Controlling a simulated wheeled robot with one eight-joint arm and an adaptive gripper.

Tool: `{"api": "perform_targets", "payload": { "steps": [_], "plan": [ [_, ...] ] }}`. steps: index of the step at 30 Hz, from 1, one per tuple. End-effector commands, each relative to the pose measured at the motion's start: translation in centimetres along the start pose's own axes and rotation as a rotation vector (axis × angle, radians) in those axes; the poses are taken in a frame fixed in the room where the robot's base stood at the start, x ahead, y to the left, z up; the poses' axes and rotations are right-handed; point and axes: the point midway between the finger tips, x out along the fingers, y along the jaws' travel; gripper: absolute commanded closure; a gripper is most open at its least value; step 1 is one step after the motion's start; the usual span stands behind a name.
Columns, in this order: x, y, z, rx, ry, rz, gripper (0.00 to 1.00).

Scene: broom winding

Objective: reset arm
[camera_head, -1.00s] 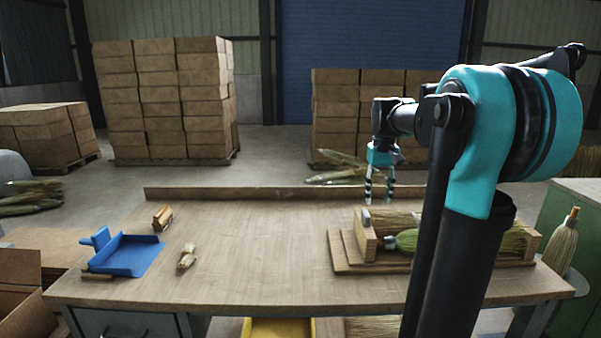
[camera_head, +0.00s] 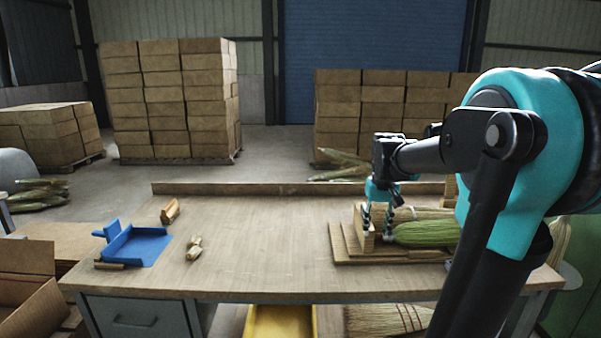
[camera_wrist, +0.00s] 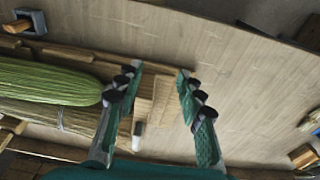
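My gripper (camera_head: 376,220) is at the left end of the wooden broom holder (camera_head: 345,256) on the workbench, in the head view. In the wrist view my gripper (camera_wrist: 155,95) has its two fingers spread apart with nothing between them. A green broom head (camera_head: 425,233) lies in the holder to the right of the fingers; it also shows in the wrist view (camera_wrist: 45,82), left of the fingers. A paler straw bundle (camera_wrist: 60,115) lies beside it. My arm hides the right part of the holder.
A blue dustpan (camera_head: 135,248), a small wooden brush (camera_head: 170,211) and a small straw piece (camera_head: 194,248) lie on the left of the workbench (camera_head: 270,250). The middle of the bench is clear. Stacked boxes (camera_head: 170,100) stand behind. A yellow bin (camera_head: 280,322) is below.

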Motion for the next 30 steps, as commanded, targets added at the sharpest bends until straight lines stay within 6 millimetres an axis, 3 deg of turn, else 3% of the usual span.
{"api": "perform_targets", "payload": {
  "steps": [5, 12, 15, 20, 30],
  "plan": [
    [4.6, -1.2, 4.9, -0.001, 0.070, 0.000, 0.62],
    [12.4, -2.8, 14.7, 0.000, 0.201, -0.006, 0.62],
    [14.2, -3.1, 17.4, 0.001, 0.236, -0.009, 0.62],
    [15.3, -3.3, 19.2, 0.003, 0.260, -0.011, 0.62],
    [15.3, -3.3, 19.2, 0.003, 0.261, -0.011, 0.62]
  ]
}}
